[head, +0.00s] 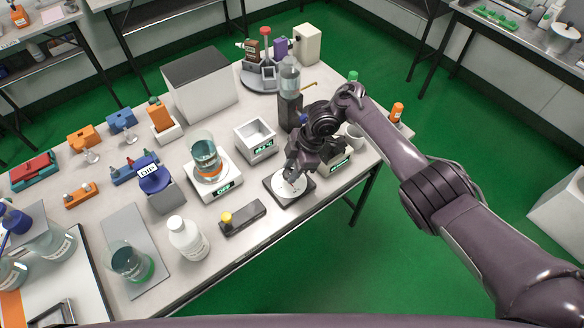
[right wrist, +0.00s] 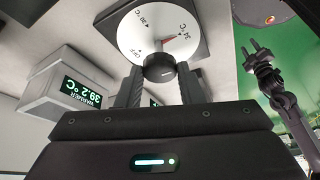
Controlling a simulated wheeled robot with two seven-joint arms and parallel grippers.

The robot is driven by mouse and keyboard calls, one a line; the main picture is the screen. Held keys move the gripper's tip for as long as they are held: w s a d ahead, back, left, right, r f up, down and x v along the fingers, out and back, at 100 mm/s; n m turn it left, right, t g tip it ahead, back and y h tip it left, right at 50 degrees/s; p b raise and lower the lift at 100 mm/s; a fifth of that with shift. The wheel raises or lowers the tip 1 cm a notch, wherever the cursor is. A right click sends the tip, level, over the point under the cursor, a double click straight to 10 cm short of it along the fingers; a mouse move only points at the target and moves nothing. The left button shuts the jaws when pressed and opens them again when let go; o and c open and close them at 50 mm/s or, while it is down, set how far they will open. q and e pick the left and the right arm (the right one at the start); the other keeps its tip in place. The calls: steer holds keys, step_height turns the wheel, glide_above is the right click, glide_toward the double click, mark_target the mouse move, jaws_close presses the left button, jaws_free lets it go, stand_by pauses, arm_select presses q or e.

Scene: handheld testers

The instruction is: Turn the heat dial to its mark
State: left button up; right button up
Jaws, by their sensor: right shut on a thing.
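The heat dial has a white round face on a dark square base (head: 273,193) near the table's front right edge. In the right wrist view its face (right wrist: 140,32) shows OFF and temperature figures, with a red pointer or mark by one figure. My right gripper (head: 293,176) reaches down over the dial. In the wrist view its two fingers are shut on the dial's black knob (right wrist: 158,67), one on each side. In the head view the gripper hides part of the face. My left gripper (right wrist: 262,52) shows at the right of the wrist view, fingers apart and empty.
A warmer (right wrist: 67,85) reading 39.2 °C stands beside the dial. A black box with a yellow button (head: 240,218), a scale with a beaker (head: 207,158) and a white tray (head: 255,141) are close by. A tall dark device (head: 289,110) stands behind my gripper.

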steer(key=o, duration=1)
steer(key=shift+c, duration=0.2)
steer(key=v, duration=0.2)
steer(key=shift+w+d+r, duration=0.1)
steer(key=shift+d+r, duration=0.1)
steer(key=shift+r, duration=0.15)
steer(key=p+v, duration=0.3)
steer(key=v, duration=0.2)
steer(key=shift+p, duration=0.35)
